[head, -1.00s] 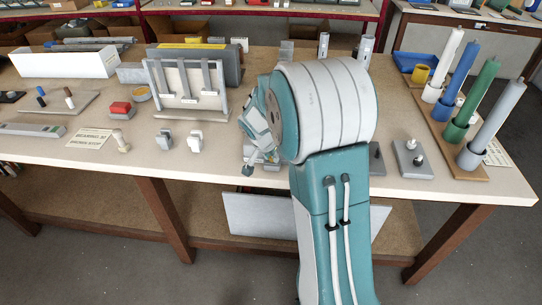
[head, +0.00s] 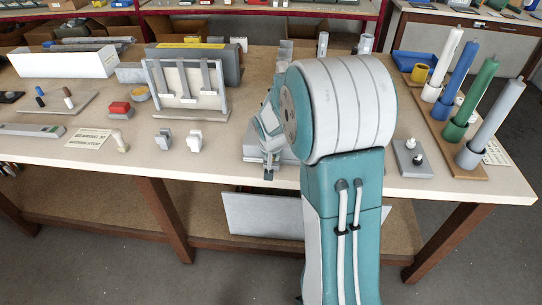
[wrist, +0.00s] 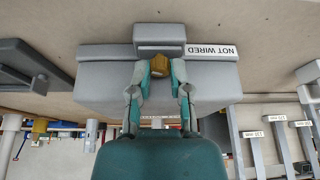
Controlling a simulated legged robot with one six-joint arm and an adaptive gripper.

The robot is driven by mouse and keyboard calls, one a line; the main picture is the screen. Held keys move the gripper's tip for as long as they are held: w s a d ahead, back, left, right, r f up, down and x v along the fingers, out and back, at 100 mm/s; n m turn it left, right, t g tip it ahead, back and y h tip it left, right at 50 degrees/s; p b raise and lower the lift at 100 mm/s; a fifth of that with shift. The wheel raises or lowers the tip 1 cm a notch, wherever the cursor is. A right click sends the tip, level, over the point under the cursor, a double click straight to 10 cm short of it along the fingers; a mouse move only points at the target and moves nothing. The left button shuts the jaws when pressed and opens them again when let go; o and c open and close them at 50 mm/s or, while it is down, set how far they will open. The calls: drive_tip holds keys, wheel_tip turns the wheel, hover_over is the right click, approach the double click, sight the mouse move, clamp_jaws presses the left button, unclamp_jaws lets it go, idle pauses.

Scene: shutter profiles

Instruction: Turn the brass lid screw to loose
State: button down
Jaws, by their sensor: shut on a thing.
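The brass lid screw (wrist: 159,66) shows in the wrist view as a small brass-coloured knob below a grey block on the grey box (wrist: 212,75). My gripper (wrist: 159,71) is shut on it, one teal finger on each side. A white label reading "NOT WIRED" (wrist: 211,50) is on the box beside the screw. In the head view, my gripper (head: 269,165) is small at the front of the grey box (head: 252,153), and my arm covers much of that box. The screw cannot be made out there, and its turn angle cannot be told.
Two small grey and white blocks (head: 180,140) stand left of my gripper. Behind them is a frame with hanging grey strips (head: 187,88). To the right are a grey base with two knobs (head: 413,158) and several coloured cylinders on a wooden board (head: 464,152).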

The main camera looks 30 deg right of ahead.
drive_tip(key=shift+d+r+n+t+y, duration=0.15)
drive_tip(key=shift+n+y, duration=0.3)
drive_tip(key=shift+n, duration=0.8)
drive_tip(key=shift+d+f+n+t+y, duration=0.1)
drive_tip(key=shift+n+t+y, duration=0.25)
drive_tip(key=shift+n, duration=1.2)
drive_tip(key=c, duration=0.9)
unclamp_jaws()
drive_tip(key=shift+o, duration=0.2)
drive_tip(key=shift+a, duration=0.1)
